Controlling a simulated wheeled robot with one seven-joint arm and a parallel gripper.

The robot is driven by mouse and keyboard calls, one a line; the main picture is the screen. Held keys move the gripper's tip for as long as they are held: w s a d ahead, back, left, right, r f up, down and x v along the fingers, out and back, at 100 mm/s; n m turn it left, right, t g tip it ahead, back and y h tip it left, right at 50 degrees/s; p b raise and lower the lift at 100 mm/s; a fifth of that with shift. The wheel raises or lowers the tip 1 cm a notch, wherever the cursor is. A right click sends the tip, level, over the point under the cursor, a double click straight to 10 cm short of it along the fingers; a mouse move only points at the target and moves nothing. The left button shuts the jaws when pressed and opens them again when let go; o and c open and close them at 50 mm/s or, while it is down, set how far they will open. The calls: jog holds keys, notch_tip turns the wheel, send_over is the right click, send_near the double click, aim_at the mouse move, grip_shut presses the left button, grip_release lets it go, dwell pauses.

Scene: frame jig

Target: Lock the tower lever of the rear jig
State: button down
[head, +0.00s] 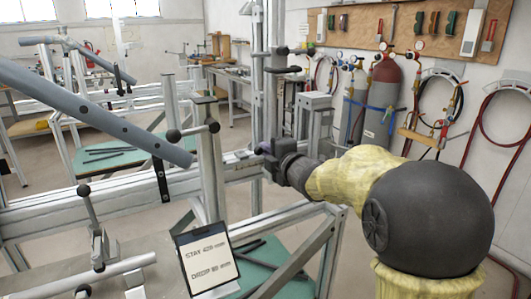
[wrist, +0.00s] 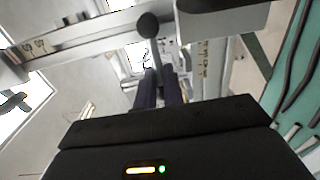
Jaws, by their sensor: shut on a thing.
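My gripper (head: 266,152) reaches left from my arm to the rail beside a tall upright post (head: 257,75) in the head view. In the wrist view my gripper (wrist: 159,88) has its two dark fingers closed around the thin rod of a lever (wrist: 157,52). The lever's black ball knob (wrist: 148,25) stands out beyond the fingertips. In the head view the gripper hides the gripped lever, so I cannot tell its angle there.
A grey-blue tube (head: 95,112) slopes across the left. A card (head: 208,260) reading STAY 420 mm and DROP 80 mm stands in front of the nearer tower. Black handles (head: 283,69) project from the tall post above my gripper. Gas cylinders (head: 383,105) stand at the back wall.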

jog(key=shift+f, duration=0.2)
jog(key=c, duration=1.5)
grip_release()
jog(key=shift+r, duration=0.1)
jog(key=shift+s, duration=0.1)
jog(key=v, duration=1.7)
jog(key=shift+p, duration=0.4)
jog(key=shift+r, duration=0.1)
